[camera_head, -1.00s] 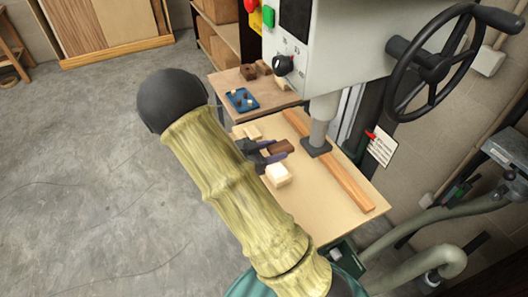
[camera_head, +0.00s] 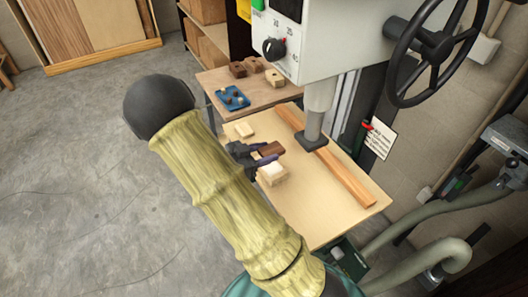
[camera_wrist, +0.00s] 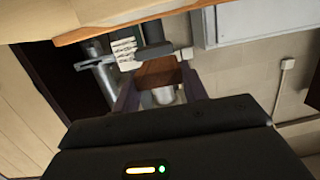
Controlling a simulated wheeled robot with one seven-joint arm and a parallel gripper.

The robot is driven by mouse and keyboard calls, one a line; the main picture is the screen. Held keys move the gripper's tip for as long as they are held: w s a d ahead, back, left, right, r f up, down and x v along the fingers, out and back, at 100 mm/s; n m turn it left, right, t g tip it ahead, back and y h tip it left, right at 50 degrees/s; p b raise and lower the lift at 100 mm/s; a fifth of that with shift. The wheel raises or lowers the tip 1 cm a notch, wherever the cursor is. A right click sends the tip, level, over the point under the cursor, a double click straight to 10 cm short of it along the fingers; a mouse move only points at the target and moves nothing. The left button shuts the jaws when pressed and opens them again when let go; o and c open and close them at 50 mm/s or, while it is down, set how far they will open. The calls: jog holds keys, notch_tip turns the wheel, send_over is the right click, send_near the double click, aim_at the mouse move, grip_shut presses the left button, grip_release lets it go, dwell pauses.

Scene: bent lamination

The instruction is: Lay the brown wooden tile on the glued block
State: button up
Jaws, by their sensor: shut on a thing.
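My gripper (camera_head: 266,156) is shut on the brown wooden tile (camera_head: 271,149). In the wrist view the tile (camera_wrist: 158,74) sits between the two fingers. In the head view a pale block (camera_head: 272,174) stands on the light board right by the fingers, and the tile is held just above and behind it. Whether the tile touches the block cannot be told. Glue on the block's top cannot be made out. The block is not clearly seen in the wrist view.
A long wooden strip (camera_head: 330,160) lies along the light board (camera_head: 318,215). The press column (camera_head: 316,105) stands over the board behind the gripper. Another pale block (camera_head: 244,130) lies at the back left. A blue tray (camera_head: 233,98) and several small blocks are on the brown table.

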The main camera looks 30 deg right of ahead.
aim_at(263, 168)
jog(key=shift+f+b, duration=1.6)
jog(key=shift+f, duration=0.85)
jog(key=shift+a, duration=0.15)
jog(key=shift+f+p, duration=0.2)
jog(key=shift+p, duration=0.25)
jog(key=o, duration=1.5)
jog(key=shift+r, duration=0.15)
